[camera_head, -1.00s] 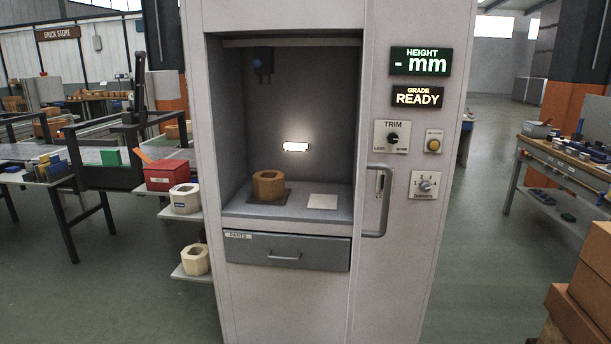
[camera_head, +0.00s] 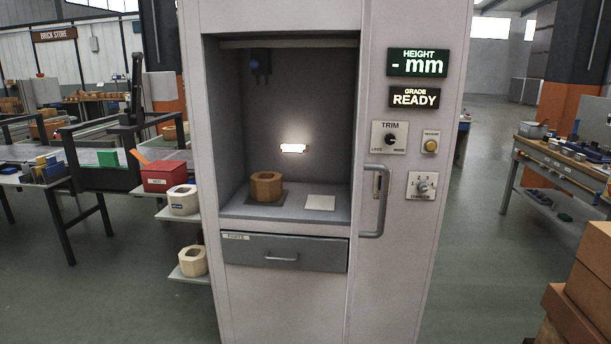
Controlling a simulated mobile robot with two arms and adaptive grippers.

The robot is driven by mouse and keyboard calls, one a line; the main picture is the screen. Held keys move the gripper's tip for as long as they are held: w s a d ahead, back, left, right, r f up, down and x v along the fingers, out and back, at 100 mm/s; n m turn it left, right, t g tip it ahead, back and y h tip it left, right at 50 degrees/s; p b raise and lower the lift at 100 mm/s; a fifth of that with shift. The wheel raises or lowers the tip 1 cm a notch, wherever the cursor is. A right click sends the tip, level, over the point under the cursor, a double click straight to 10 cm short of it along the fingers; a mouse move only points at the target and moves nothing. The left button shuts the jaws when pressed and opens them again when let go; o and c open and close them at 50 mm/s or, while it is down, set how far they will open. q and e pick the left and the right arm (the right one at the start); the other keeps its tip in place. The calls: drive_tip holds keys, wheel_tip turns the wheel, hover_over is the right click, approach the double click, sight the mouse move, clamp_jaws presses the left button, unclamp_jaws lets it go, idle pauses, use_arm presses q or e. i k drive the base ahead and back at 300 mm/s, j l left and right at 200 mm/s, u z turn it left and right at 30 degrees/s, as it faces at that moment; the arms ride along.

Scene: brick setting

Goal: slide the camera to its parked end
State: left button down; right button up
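A dark device that looks like the camera (camera_head: 260,66) hangs near the top left inside the open bay of the grey cabinet (camera_head: 400,270). A pale rail (camera_head: 300,42) runs across the top of the bay. Below the device a brown octagonal brick with a hole (camera_head: 266,187) sits on a dark square plate (camera_head: 250,197) on the bay floor. Neither of my grippers shows in this view.
A white square (camera_head: 320,202) lies right of the brick; a lit lamp (camera_head: 293,148) is on the back wall. A handle (camera_head: 385,200), trim knob (camera_head: 390,139) and drawer (camera_head: 284,252) are on the cabinet front. Boxes (camera_head: 585,290) stand at right; floor before the cabinet is clear.

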sight(261, 59)
drive_tip(key=i+l, duration=0.2)
drive_tip(key=i, duration=0.3)
drive_tip(key=i+l+u, duration=0.15)
drive_tip(key=i, duration=0.35)
drive_tip(key=i+l, duration=0.1)
drive_tip(key=l, duration=0.2)
drive_tip(key=i+l, duration=0.15)
drive_tip(key=l, duration=0.15)
drive_tip(key=i+l+u, duration=0.1)
drive_tip(key=l, duration=0.15)
drive_tip(key=i+j, duration=0.1)
drive_tip(key=j, duration=1.2)
drive_tip(key=i+j+z, duration=0.1)
drive_tip(key=j, duration=0.15)
drive_tip(key=i+j+z, duration=0.1)
drive_tip(key=j, duration=0.2)
drive_tip(key=i+j+z, duration=0.3)
drive_tip(key=i+j, duration=0.2)
drive_tip(key=j, duration=0.2)
